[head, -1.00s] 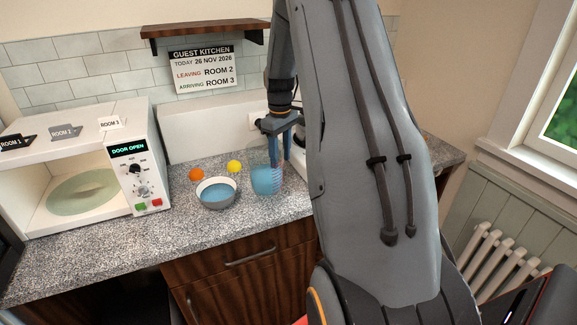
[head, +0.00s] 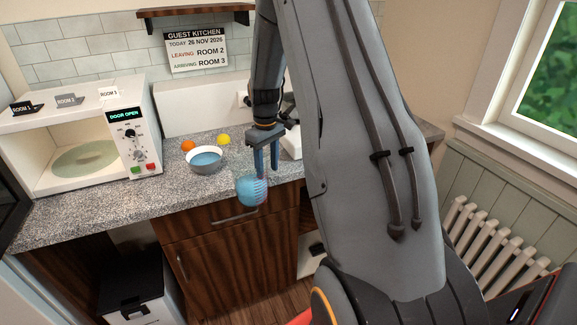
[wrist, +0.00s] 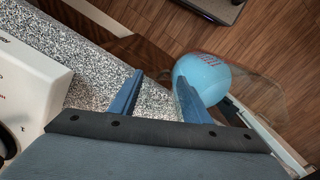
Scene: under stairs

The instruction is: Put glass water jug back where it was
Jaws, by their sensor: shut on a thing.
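The glass water jug (head: 251,191) holds blue water; its clear walls are hard to make out. In the head view it is in front of the counter's front edge. In the wrist view the jug (wrist: 203,78) shows beyond the counter edge, with wooden floor behind it. My gripper (head: 267,168) is shut on the jug's side; the exact grip is unclear through the glass. The wrist view shows the two blue fingers of my gripper (wrist: 158,97), one against the jug's water.
On the speckled counter (head: 85,205) stand a bowl of blue water (head: 206,160), an orange ball (head: 188,146) and a yellow ball (head: 223,140). An open microwave (head: 130,150) with an empty plate (head: 86,160) stands left. A bin (head: 138,290) is below. Counter left of the bowl is clear.

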